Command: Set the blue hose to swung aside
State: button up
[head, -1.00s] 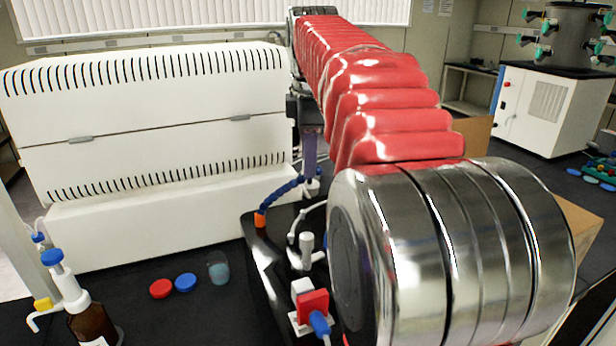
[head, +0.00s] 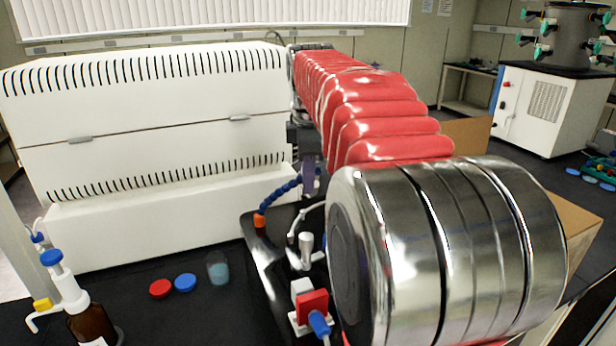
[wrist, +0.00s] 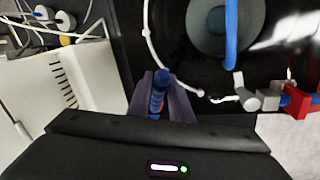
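The blue hose (head: 283,192) is a segmented, curved hose with an orange end (head: 259,220). In the head view it arcs over the left edge of the black unit, in front of the white cabinet. My gripper (head: 312,178) is low beside its right part, with only a purple-grey finger showing. In the wrist view my gripper (wrist: 160,98) has its two fingers on either side of a blue segmented length of the hose (wrist: 158,92). The fingers stand apart; whether they touch the hose I cannot tell. My arm hides much of the black unit in the head view.
The white cabinet (head: 160,150) is close on the left. A red valve (head: 312,304) with a blue connector and a grey tap (head: 306,246) are in front. A beaker (head: 217,268), two caps and a brown bottle (head: 92,325) stand at left. A blue tube (wrist: 231,35) crosses the round chamber.

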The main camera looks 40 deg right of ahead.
grip_shut()
